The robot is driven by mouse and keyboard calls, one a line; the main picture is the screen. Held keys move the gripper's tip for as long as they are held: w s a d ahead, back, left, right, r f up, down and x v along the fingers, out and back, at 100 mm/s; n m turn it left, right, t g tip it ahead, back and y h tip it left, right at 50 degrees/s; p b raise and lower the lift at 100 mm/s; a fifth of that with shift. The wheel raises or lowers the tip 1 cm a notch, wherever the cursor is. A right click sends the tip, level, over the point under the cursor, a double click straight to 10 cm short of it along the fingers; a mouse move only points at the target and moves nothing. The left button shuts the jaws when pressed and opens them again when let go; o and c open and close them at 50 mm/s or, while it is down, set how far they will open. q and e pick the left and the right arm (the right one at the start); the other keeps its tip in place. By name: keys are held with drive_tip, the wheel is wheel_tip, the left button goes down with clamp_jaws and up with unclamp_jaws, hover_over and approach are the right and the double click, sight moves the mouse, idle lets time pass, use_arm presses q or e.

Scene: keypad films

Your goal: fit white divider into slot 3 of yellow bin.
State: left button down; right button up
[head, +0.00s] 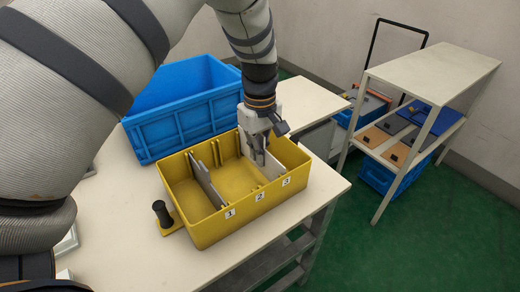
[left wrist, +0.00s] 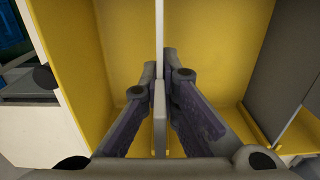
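The yellow bin (head: 214,232) stands on the table, with labels 1, 2 and 3 on its near wall. My left gripper (head: 260,158) reaches down into its right part. It is shut on the white divider (head: 274,168), which stands upright inside the bin by label 3. In the left wrist view the divider (left wrist: 159,110) shows edge-on between the fingertips, with yellow ribs beside its end. How deep it sits is hidden. A grey divider (head: 206,184) stands in the bin by label 1, and a grey plate shows in the left wrist view (left wrist: 285,60). My right gripper is out of view.
A blue crate (head: 190,118) stands right behind the bin. A black knob on a yellow base (head: 162,213) is at the bin's left. A shelf rack (head: 425,75) with flat panels stands at the right, apart from the table. The table's front left (head: 135,255) is clear.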

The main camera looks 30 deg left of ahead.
use_arm(q)
drive_tip(key=shift+f, duration=1)
drive_tip(key=c, duration=1.7)
unclamp_jaws()
wheel_tip(320, 180, up, 12)
